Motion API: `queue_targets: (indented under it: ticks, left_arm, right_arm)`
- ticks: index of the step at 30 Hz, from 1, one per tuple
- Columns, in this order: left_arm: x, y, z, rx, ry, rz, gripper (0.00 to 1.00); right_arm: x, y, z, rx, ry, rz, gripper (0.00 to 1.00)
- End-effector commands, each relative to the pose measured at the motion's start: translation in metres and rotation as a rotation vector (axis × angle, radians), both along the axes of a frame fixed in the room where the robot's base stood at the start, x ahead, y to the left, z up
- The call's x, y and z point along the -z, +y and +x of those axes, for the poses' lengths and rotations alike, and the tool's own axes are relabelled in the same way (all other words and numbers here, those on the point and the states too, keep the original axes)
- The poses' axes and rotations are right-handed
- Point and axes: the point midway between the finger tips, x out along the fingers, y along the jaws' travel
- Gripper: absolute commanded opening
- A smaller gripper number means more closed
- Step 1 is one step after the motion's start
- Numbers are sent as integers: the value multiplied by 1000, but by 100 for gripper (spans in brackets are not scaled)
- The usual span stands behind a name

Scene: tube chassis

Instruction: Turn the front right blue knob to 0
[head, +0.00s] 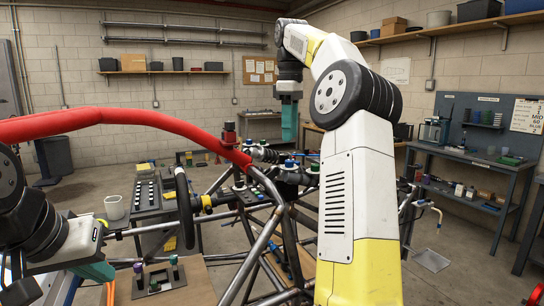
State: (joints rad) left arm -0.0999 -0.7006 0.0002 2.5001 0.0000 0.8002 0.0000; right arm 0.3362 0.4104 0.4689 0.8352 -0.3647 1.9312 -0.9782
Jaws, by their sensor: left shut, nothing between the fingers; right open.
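Which one is the front right knob, I cannot tell. My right gripper (290,132) points down above the middle blue knob in the picture, open, with teal fingers and nothing visible in them. My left gripper (96,271) is low at the left, shut and empty, apart from the knobs.
A red padded tube (120,116) arches across the left in front of the chassis. A steering wheel (184,207) stands left of centre. A small block with purple and green knobs (155,283) is near the bottom. A workbench (470,165) stands at the right; the floor before it is mostly free.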

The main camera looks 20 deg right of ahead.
Motion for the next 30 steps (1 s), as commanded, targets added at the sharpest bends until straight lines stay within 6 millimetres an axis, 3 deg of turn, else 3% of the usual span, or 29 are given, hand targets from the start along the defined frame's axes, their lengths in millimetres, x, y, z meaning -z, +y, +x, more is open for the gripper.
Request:
queue_targets:
  ticks: [16, 28, 30]
  left_arm:
    - [0, 0, 0, 0, 0, 0, 0]
    - [0, 0, 0, 0, 0, 0, 0]
    - [0, 0, 0, 0, 0, 0, 0]
  right_arm:
    - [67, -1, -1, 2, 1, 0, 45]
    - [75, 0, 0, 2, -1, 0, 45]
    - [75, 0, 0, 2, -1, 0, 31]
